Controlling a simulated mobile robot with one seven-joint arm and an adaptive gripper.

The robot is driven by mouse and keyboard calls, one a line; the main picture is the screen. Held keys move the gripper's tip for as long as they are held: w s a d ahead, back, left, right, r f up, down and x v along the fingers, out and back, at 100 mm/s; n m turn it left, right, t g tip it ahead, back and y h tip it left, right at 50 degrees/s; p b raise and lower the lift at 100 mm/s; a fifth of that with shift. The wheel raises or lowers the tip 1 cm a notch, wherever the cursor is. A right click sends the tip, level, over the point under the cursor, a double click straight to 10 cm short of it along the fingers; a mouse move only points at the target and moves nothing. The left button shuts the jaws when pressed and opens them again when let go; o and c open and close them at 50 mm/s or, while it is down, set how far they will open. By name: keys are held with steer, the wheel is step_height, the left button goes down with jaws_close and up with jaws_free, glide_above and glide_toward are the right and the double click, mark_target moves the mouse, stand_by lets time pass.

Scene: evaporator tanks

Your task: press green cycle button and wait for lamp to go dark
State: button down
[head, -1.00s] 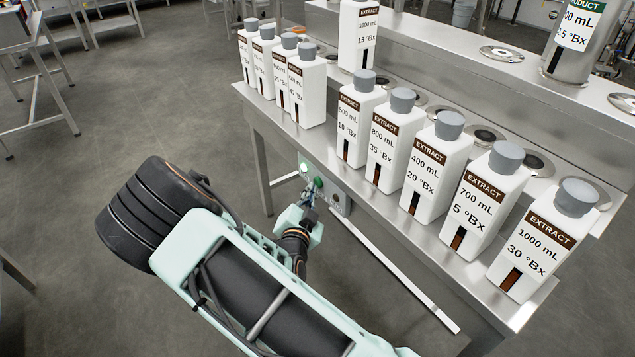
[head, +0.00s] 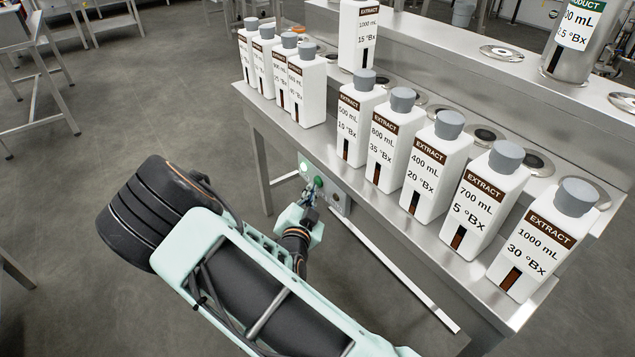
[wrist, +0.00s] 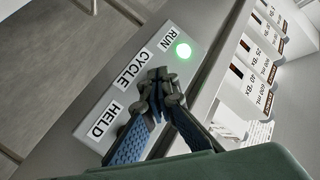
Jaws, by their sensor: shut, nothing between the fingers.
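The control panel (wrist: 115,88) on the bench front carries the labels RUN, CYCLE and HELD. The RUN lamp (wrist: 183,50) glows bright green; it also shows in the head view (head: 304,167). The green cycle button (head: 318,182) shows in the head view just beyond my gripper. In the wrist view my gripper (wrist: 160,82) is shut and empty, its fingertips over the panel beside the CYCLE label. The fingers hide the button there, and I cannot tell whether they touch it.
White extract bottles (head: 430,170) with grey caps stand in a row along the steel bench (head: 390,215) above the panel. A metal product container (head: 572,50) stands on the raised shelf. The floor (head: 110,110) left of my arm is clear.

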steer(key=shift+d, duration=0.1)
stand_by(0.3)
steer(key=shift+w+d+r+p, duration=0.1)
steer(key=shift+w+d+p, duration=0.2)
steer(key=shift+p, duration=0.25)
steer(key=shift+d, duration=0.15)
steer(key=shift+s+r+p, duration=0.1)
steer(key=shift+s+p, duration=0.05)
steer(key=shift+p, duration=0.35)
steer(key=s+a+p, duration=0.2)
steer(key=s+a, duration=0.1)
steer(key=a, duration=0.2)
steer(key=shift+s+a+f, duration=0.2)
steer(key=shift+s+a, duration=0.05)
steer(key=shift+s, duration=0.05)
stand_by(0.5)
steer(key=shift+r, duration=0.1)
